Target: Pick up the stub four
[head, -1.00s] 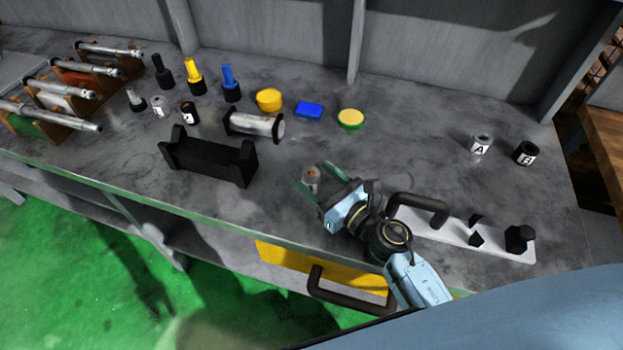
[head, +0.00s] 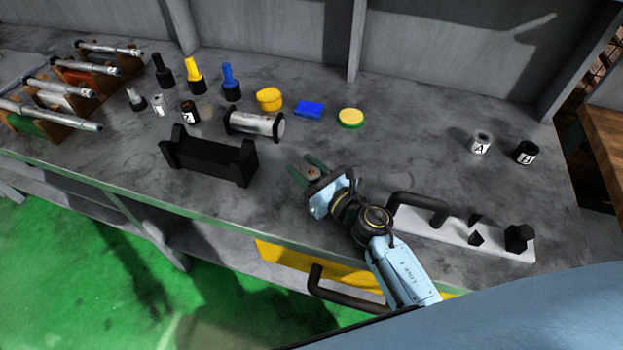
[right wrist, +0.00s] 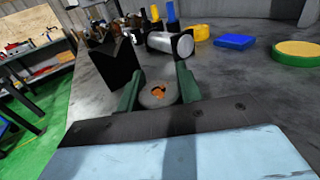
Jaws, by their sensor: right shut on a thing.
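A small stub, grey with an orange-brown mark on its top (head: 312,174), is between the green fingers of my right gripper (head: 308,172). In the right wrist view the stub (right wrist: 158,95) is a round grey piece with an orange centre, with one green finger on each side. My left gripper is not in view.
A black V-cradle (head: 208,160) and a metal cylinder with black ends (head: 254,124) stand left of my gripper. Cups marked A (head: 480,144) and B (head: 526,152) stand back right. Bench between is clear.

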